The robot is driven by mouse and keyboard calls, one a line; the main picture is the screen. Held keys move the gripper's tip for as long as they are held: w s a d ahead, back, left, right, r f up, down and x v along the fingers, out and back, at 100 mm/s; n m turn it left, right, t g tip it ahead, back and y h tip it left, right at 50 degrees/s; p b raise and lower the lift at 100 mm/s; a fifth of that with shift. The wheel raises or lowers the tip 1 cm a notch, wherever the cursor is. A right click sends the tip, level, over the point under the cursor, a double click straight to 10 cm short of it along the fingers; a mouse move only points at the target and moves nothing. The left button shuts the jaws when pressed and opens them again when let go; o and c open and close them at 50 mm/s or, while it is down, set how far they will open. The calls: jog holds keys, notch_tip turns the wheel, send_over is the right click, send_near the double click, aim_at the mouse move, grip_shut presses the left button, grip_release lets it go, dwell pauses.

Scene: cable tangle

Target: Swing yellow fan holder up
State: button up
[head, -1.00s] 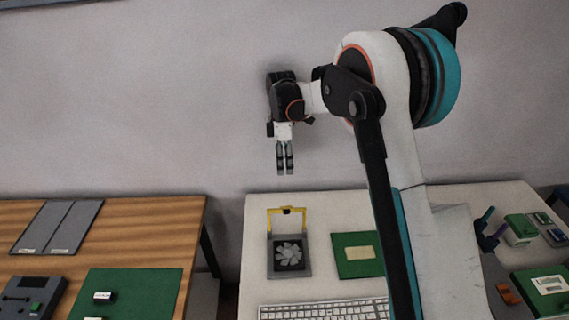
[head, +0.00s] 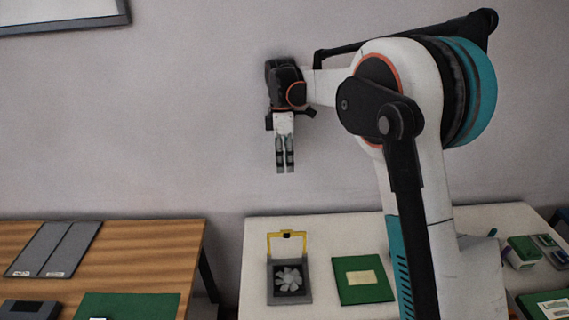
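The yellow fan holder (head: 272,243) is a thin arch-shaped frame with a small dark part at the middle of its top bar. It joins the far side of a grey square fan base (head: 275,299) on the white table. A pale fan (head: 288,278) sits in the base, uncovered by the frame. I cannot tell exactly how far the frame tilts. My gripper (head: 285,162) hangs with its fingers pointing down, high above and apart from the holder. Its two fingers look close together with a thin gap, and nothing shows between them; their true opening is unclear.
A green board (head: 362,293) with a pale label lies right of the fan base. More green parts (head: 523,252) lie at the far right, beyond my arm. A wooden table (head: 150,245) with grey panels (head: 55,250) stands left, across a gap.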

jog(key=shift+f, duration=0.1)
grip_shut()
notch_tip(320, 180, down, 19)
jog(key=s+m+t+b, duration=0.3)
jog(key=m+b, duration=0.2)
jog(key=m, duration=1.3)
jog(key=shift+s+r+b, duration=0.3)
jog(key=shift+s, duration=0.55)
jog(key=shift+s+r+b, duration=0.25)
jog(key=shift+s+r, duration=0.05)
jog(key=shift+s, duration=0.55)
